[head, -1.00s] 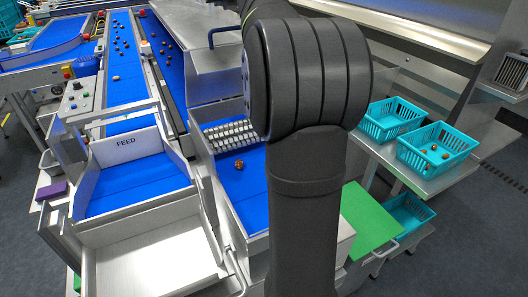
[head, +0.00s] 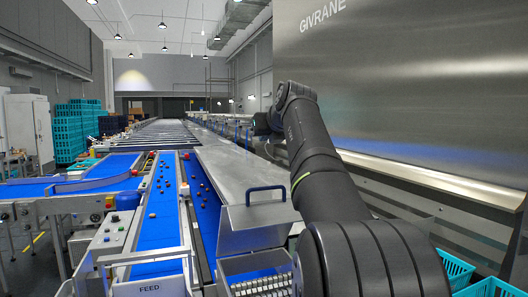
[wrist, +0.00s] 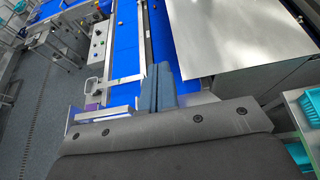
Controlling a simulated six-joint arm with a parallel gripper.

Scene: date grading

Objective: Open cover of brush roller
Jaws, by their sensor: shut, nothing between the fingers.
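The brush roller cover is a steel hood (head: 255,238) with a blue bar handle (head: 265,188) on its top front edge. It is down over the blue belt, right of centre in the head view. White brush rollers (head: 262,286) show below its front edge. My gripper (wrist: 163,72) shows in the wrist view with its two blue-grey fingers together and empty. They are over the blue conveyor, left of a broad steel panel (wrist: 240,40). I cannot tell whether that panel is the cover. The handle is not visible in the wrist view.
Blue belts with several dates (head: 163,200) run left of the cover. A control box (head: 112,232) stands at the left. A tall steel wall (head: 400,90) rises at the right, with teal baskets (head: 490,287) below it. The FEED tray (head: 150,289) is at the bottom.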

